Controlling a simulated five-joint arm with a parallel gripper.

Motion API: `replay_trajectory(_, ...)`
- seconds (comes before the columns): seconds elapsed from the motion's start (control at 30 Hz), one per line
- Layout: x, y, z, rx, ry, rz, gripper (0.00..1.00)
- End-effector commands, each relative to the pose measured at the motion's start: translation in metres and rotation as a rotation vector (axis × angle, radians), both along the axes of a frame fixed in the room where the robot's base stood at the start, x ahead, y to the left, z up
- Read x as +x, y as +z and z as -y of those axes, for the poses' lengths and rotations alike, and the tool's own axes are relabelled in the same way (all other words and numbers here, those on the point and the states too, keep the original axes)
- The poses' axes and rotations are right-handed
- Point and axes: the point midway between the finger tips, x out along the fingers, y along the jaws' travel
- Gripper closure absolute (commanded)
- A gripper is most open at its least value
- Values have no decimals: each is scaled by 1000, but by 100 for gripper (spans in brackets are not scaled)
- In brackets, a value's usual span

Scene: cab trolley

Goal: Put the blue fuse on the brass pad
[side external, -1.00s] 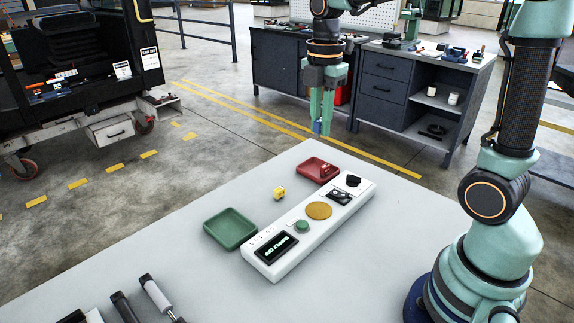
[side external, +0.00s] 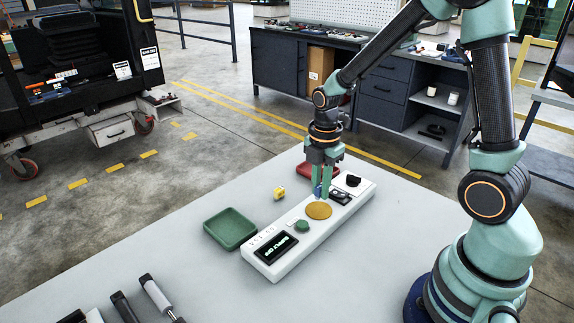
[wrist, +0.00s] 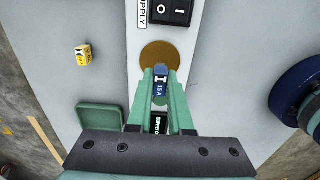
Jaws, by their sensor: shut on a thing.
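The blue fuse (side external: 317,193) is upright between the fingers of my gripper (side external: 319,195), which is shut on it. The fuse also shows in the wrist view (wrist: 160,86), with a white mark and lettering. The brass pad (side external: 319,211) is a round, flat disc on the white panel. In the side view the fuse's lower end is low, by the far edge of the pad; I cannot tell whether it touches. In the wrist view the pad (wrist: 160,54) lies just beyond the fingertips, its near part hidden by them and the fuse.
The white panel (side external: 276,262) carries a green button (side external: 302,226), a display (side external: 276,248) and a black switch (side external: 353,180). A green tray (side external: 231,228) and a yellow fuse (side external: 279,193) are left of it. A red tray (side external: 305,170) is partly hidden behind my gripper.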

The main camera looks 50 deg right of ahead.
Motion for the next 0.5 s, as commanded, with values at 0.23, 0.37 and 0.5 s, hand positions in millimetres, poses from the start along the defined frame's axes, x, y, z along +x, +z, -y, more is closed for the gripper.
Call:
replay_trajectory(0.23,-1,-31,0,1,0,-5,100)
replay_trajectory(0.37,-1,-38,0,0,0,-1,100)
replay_trajectory(0.5,0,-38,0,0,0,0,100)
